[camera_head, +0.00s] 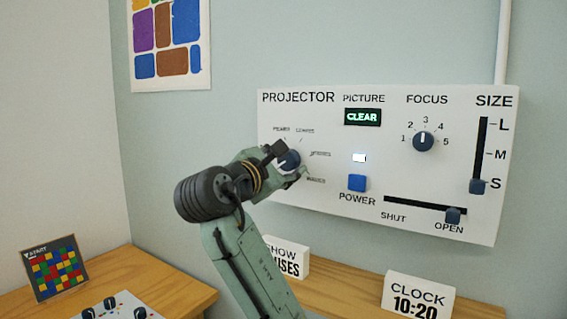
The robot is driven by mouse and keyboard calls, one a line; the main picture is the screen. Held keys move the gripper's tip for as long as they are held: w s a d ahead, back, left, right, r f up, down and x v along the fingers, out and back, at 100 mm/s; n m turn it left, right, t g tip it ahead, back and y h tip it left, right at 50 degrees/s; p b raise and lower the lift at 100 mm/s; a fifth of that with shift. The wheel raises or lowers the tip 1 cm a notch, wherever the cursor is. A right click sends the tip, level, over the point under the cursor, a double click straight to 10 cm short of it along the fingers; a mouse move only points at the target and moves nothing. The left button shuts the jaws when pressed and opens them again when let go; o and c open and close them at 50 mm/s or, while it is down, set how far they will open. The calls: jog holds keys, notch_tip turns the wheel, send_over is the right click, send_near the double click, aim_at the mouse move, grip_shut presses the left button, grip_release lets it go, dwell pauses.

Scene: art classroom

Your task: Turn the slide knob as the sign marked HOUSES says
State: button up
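The white projector panel (340,190) hangs on the wall. Its slide knob (291,160) is dark blue, at the panel's left, with small labels around it; the label to its right (321,154) seems to read HOUSES. My gripper (284,163) is at the knob, one finger at its upper left and one at its lower right. Whether the fingers press on it is unclear. The knob's pointer is hidden or too small to read. The SHOW HOUSES sign (289,262) stands on the wooden ledge below, its left part hidden behind my arm.
The panel also has a focus knob (423,141), a blue power button (357,183), a size slider (478,186) at S and a shutter slider (453,215) at OPEN. The picture display (362,117) reads CLEAR. A clock sign (418,297) stands on the ledge (340,295).

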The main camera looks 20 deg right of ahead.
jog(key=c, duration=0.8)
jog(key=shift+c, duration=0.2)
